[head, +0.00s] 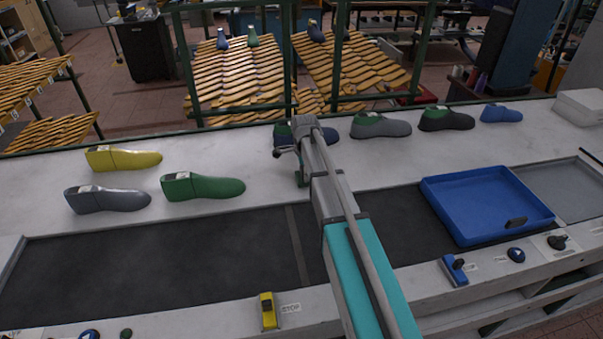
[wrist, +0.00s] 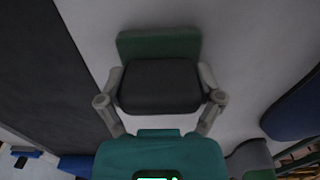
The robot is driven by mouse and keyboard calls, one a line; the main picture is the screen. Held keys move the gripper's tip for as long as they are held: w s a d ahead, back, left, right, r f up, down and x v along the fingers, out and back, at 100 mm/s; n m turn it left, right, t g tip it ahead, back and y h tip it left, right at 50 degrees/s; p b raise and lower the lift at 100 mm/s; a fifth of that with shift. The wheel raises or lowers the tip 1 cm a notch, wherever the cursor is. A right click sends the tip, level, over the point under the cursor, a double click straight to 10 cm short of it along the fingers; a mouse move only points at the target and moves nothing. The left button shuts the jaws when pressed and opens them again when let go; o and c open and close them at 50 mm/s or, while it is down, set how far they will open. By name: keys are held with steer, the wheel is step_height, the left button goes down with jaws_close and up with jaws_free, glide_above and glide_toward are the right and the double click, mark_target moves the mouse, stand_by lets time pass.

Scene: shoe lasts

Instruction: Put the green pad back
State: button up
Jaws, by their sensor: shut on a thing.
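My gripper (head: 300,160) is over the white table, behind the dark belt. In the wrist view my gripper (wrist: 160,95) has its two fingers on either side of a block with a dark face and a green far part. I take this block as the green pad (wrist: 158,46). I cannot tell whether the pad touches the table.
Yellow (head: 124,158), grey (head: 107,199) and green (head: 203,187) lasts stand at left. A blue last (head: 283,134) stands partly behind my gripper; grey-green (head: 380,126), black (head: 446,119) and blue (head: 501,113) ones stand rightward. A blue tray (head: 484,204) sits at right. The belt (head: 150,260) is clear.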

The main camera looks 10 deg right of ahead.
steer(key=o, duration=0.8)
steer(key=shift+f, duration=0.1)
steer(key=shift+o, duration=0.2)
steer(key=shift+r, duration=0.2)
step_height(320, 180, up, 12)
steer(key=p, duration=1.2)
steer(key=shift+s, duration=0.15)
